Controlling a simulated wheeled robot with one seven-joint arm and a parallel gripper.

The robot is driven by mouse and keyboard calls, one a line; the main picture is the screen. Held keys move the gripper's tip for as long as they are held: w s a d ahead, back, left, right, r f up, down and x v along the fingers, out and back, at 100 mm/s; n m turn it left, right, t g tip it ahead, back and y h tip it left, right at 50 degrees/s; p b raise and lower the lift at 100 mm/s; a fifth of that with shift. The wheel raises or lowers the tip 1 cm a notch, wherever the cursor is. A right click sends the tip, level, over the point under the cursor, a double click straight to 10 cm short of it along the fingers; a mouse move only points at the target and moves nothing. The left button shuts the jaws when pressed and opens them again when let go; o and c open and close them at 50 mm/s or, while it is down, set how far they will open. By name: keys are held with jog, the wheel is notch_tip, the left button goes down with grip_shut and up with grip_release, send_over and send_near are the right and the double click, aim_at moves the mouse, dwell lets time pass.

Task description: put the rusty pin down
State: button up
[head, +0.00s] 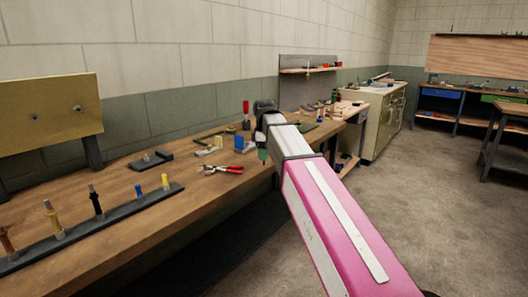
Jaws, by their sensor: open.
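A rusty brown pin (6,240) stands upright at the near left end of a long dark rack (120,222) on the workbench, close to the picture's left edge. My arm reaches from the lower right toward the back of the bench. My gripper (263,142) is at its far end, small and partly hidden by my arm, well to the right of the rusty pin and apart from it. It is open; I see nothing held in it, though the fingertips are hard to make out.
Yellow, black and blue-topped pins (166,182) stand in the same rack. Red-handled pliers (222,170) and a dark block (151,160) lie on the wooden bench (130,240). A tan panel (50,118) stands at the back left. The floor at right is clear.

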grip_shut()
jog(key=shift+r, duration=0.15)
